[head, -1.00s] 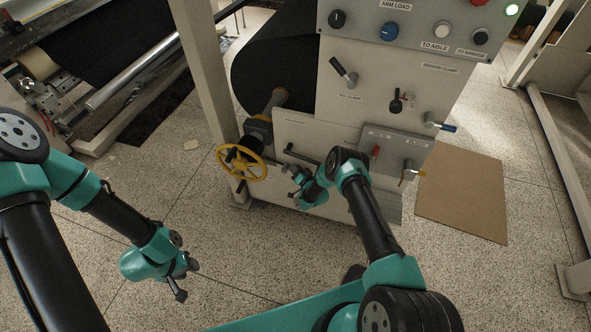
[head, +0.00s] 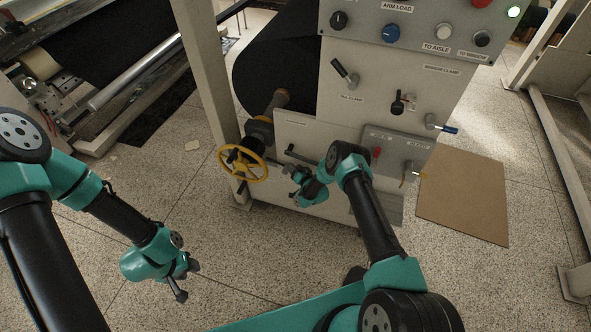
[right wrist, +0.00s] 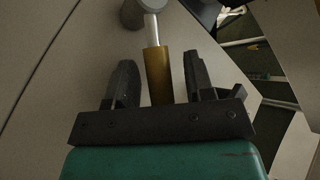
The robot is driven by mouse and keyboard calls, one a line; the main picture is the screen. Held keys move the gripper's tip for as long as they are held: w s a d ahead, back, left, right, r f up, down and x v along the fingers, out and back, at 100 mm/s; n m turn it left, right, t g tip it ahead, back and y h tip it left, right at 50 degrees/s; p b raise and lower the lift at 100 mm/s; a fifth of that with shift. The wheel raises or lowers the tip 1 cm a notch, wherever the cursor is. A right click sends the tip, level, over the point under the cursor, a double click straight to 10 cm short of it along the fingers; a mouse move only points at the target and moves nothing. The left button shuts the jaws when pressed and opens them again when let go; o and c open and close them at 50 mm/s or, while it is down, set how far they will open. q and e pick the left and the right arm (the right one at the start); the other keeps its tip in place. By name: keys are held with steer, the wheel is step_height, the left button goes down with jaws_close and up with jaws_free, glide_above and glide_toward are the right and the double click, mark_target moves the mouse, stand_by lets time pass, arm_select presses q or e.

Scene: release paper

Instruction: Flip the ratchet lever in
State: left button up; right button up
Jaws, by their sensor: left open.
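A lever with a brass-coloured grip (right wrist: 157,72) and a bright metal shaft runs up to a round grey hub (right wrist: 133,14) in the right wrist view. My right gripper (right wrist: 160,78) is open, with one finger on each side of the brass grip and visible gaps. In the head view my right gripper (head: 295,178) is low in front of the machine's panel, right of the yellow handwheel (head: 243,164). The lever between its fingers cannot be made out there. My left gripper (head: 187,279) is open and empty above the floor.
The grey panel carries several knobs and levers, including a blue-handled lever (head: 443,128) and a yellow-tipped lever (head: 411,173) at its right. A beige post (head: 204,75) stands left of the black roll (head: 275,60). A brown board (head: 463,195) lies on the floor at right. The floor between my arms is clear.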

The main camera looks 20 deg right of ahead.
steer(key=v, duration=1.7)
steer(key=shift+s, duration=0.25)
steer(key=shift+d+f, duration=0.1)
steer(key=shift+c, duration=0.3)
